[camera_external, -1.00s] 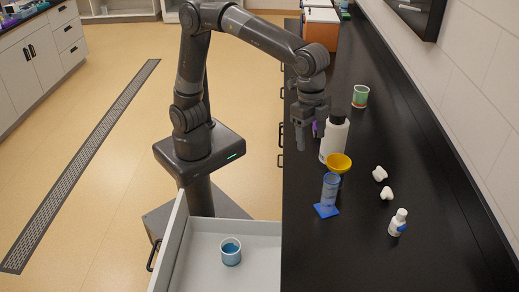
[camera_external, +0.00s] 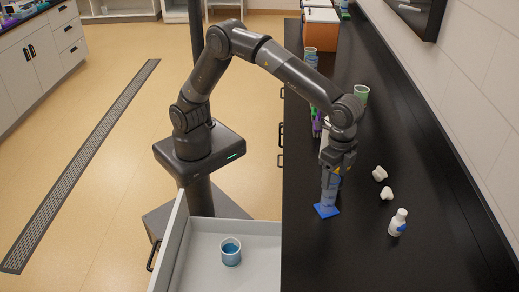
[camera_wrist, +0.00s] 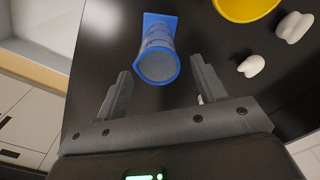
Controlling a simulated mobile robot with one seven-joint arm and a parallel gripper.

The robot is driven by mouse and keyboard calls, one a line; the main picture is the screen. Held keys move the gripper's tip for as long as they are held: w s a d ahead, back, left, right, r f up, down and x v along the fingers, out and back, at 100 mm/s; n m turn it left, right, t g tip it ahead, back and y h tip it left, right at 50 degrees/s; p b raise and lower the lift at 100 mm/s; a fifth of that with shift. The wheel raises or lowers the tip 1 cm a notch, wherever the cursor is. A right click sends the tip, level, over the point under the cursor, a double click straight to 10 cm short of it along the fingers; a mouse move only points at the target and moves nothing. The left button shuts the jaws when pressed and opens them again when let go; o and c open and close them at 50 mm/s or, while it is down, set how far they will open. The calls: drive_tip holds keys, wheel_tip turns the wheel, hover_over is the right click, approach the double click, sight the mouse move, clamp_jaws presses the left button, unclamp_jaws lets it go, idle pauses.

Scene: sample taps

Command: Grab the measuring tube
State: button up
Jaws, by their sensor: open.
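The measuring tube (camera_wrist: 157,65) is a blue, clear cylinder on a square blue base. In the wrist view its open rim faces the camera, between and slightly beyond the fingertips of my gripper (camera_wrist: 159,74). The jaws are open, with a gap visible on each side of the tube. In the external view my gripper (camera_external: 338,168) is over the tube's upper part and hides it. The tube's lower part (camera_external: 327,196) and base show below, upright on the black counter (camera_external: 345,255). I cannot tell whether a finger touches it.
A yellow funnel (camera_wrist: 245,6) is close to the tube's right in the wrist view. An open drawer (camera_external: 196,275) holds a beaker of blue liquid (camera_external: 231,252).

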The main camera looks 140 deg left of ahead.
sight(331, 185)
drive_tip(key=shift+s+f, duration=0.15)
drive_tip(key=shift+f, duration=1.05)
drive_tip(key=shift+s+f, duration=0.1)
drive_tip(key=shift+f, duration=1.05)
drive_tip(key=c, duration=1.3)
drive_tip(key=shift+r, duration=0.1)
